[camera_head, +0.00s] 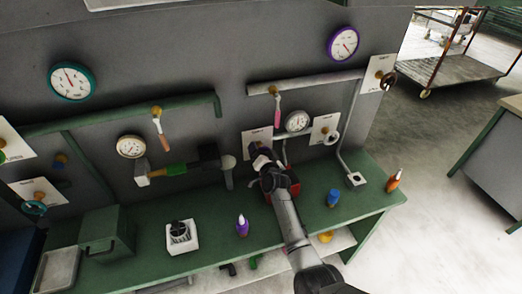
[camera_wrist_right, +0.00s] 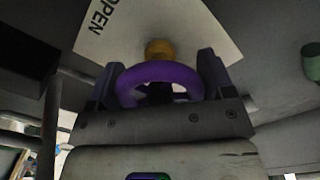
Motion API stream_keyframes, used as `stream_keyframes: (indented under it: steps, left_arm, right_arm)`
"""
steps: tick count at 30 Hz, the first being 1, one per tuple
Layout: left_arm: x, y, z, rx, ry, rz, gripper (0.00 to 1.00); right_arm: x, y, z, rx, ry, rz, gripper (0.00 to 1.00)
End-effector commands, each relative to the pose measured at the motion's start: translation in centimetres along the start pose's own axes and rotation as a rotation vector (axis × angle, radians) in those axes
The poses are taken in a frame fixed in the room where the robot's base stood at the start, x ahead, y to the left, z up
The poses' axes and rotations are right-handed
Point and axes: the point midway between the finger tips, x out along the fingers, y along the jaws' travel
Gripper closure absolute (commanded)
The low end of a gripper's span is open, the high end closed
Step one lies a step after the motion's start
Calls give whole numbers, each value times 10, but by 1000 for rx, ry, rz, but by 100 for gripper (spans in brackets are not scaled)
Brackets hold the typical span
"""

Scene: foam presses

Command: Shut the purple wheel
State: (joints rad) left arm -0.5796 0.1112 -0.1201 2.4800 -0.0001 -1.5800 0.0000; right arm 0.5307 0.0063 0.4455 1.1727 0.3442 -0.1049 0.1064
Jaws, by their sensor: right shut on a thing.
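The purple wheel (camera_wrist_right: 160,71) fills the middle of the right wrist view, in front of a brass fitting (camera_wrist_right: 159,48) and a white card (camera_wrist_right: 130,30) marked OPEN. My right gripper (camera_wrist_right: 160,82) has one finger on each side of the wheel and is shut on it. In the head view my right gripper (camera_head: 262,155) reaches up to the wall above the green bench and hides the wheel. The card (camera_head: 250,137) shows partly behind it. My left gripper is not in view.
A red box (camera_head: 291,183) stands on the green bench (camera_head: 290,226) beneath my right arm. A blue bottle (camera_head: 333,197), a purple bottle (camera_head: 242,226) and an orange bottle (camera_head: 395,180) stand there too. A pipe (camera_head: 310,81) runs along the wall above.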

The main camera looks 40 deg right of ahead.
Motion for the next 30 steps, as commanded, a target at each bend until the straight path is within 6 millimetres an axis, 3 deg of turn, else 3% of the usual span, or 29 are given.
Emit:
stream_keyframes:
  steps: [15, 30]
  left_arm:
    - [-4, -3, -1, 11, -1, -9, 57]
    - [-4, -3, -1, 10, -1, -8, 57]
  right_arm:
    - [0, 0, 0, 464, 0, 0, 49]
    - [0, 0, 0, 700, 0, -1, 49]
